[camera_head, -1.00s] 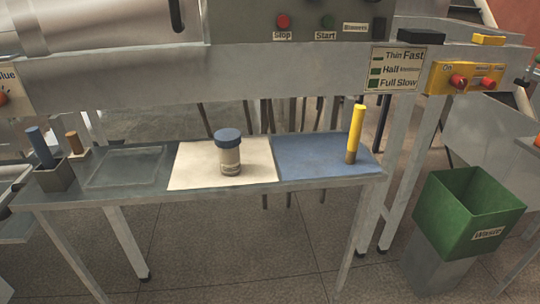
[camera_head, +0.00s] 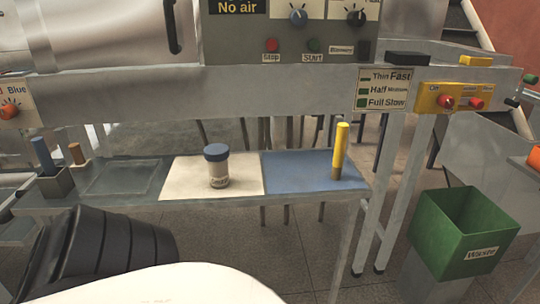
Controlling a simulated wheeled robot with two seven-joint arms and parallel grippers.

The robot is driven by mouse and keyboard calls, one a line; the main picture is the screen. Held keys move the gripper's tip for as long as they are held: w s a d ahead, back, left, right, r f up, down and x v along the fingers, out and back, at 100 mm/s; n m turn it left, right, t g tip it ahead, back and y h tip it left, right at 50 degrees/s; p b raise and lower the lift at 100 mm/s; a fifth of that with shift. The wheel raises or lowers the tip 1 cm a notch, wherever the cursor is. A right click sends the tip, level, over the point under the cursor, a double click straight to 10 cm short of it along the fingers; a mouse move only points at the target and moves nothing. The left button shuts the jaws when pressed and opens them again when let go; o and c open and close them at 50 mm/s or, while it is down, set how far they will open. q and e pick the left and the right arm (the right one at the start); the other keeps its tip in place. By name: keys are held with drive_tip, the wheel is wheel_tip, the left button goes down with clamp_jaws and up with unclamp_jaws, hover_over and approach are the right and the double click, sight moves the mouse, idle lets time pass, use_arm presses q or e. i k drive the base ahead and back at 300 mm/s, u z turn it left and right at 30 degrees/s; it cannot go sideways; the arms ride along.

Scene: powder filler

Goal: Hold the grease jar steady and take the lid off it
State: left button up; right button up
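The grease jar (camera_head: 218,175) stands upright on a cream mat (camera_head: 185,185) on the metal bench. It is pale with a writing label on its front. Its blue lid (camera_head: 216,152) sits on top of it. Neither gripper shows in the head view. A black ribbed part and a white rounded part at the bottom left look like mine, and they are well short of the jar. Nothing touches the jar.
A blue mat (camera_head: 300,172) right of the jar holds a yellow-handled tool (camera_head: 341,148) standing upright. A grey holder (camera_head: 56,184) with a blue-handled tool stands at the left. A green waste bin (camera_head: 440,232) is on the right. Machine panels rise behind the bench.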

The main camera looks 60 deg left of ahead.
sight(218, 171)
drive_tip(key=z, duration=0.05)
drive_tip(key=i, duration=1.4)
drive_tip(key=u, duration=1.8)
